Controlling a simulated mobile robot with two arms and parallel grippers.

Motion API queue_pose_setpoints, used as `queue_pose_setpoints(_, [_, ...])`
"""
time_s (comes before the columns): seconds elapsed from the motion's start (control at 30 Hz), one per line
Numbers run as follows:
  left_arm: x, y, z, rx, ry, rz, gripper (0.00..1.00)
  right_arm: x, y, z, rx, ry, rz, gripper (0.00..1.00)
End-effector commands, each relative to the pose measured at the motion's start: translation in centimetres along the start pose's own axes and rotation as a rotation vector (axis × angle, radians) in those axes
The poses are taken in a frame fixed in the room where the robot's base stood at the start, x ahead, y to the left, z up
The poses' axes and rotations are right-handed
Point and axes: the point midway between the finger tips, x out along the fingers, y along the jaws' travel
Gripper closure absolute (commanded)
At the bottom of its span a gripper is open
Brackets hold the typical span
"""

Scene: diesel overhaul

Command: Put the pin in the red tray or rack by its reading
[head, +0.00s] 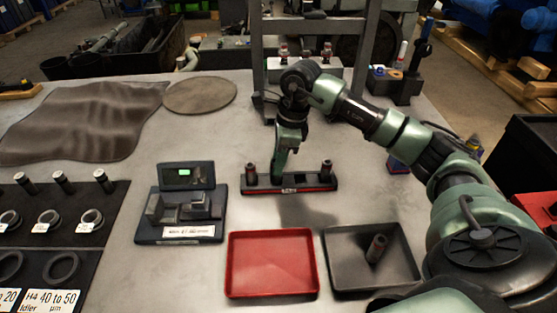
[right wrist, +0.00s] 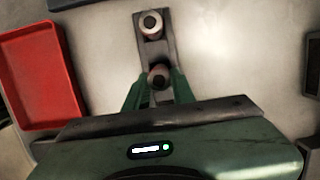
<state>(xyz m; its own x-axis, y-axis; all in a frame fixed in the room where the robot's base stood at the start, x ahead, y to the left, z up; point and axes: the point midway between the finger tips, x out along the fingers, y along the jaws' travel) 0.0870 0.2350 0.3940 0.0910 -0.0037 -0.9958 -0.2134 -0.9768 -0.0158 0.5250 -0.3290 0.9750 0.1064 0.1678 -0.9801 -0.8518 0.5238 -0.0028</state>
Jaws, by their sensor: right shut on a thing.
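My right gripper (head: 281,172) points down over the middle of the dark rack (head: 312,186), which has a red front edge. In the right wrist view its fingers (right wrist: 159,90) are closed about a dark pin (right wrist: 158,73). I cannot tell whether this pin is seated in the rack or just above it. Two other pins stand upright in the rack, a left pin (head: 251,173) and a right pin (head: 326,169). The empty red tray (head: 272,262) lies in front of the rack. A gauge (head: 186,176) with a lit green display stands to the left; its digits are too small to read. My left gripper is out of view.
A dark grey tray (head: 343,266) right of the red tray holds one tilted pin (head: 376,248). A dark board (head: 112,207) with pins and rings lies at left. A round mat (head: 200,95) and a metal frame (head: 371,60) are at the back.

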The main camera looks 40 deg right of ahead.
Motion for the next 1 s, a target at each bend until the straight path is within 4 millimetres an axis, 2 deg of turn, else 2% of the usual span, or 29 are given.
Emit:
queue_pose_setpoints(0.97, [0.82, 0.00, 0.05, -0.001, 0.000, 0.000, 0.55, 0.81, -0.02, -0.13, 0.000, -0.001, -0.001, 1.00])
queue_pose_setpoints(1.0, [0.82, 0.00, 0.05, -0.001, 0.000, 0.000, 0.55, 0.81, -0.02, -0.13, 0.000, -0.001, -0.001, 0.64])
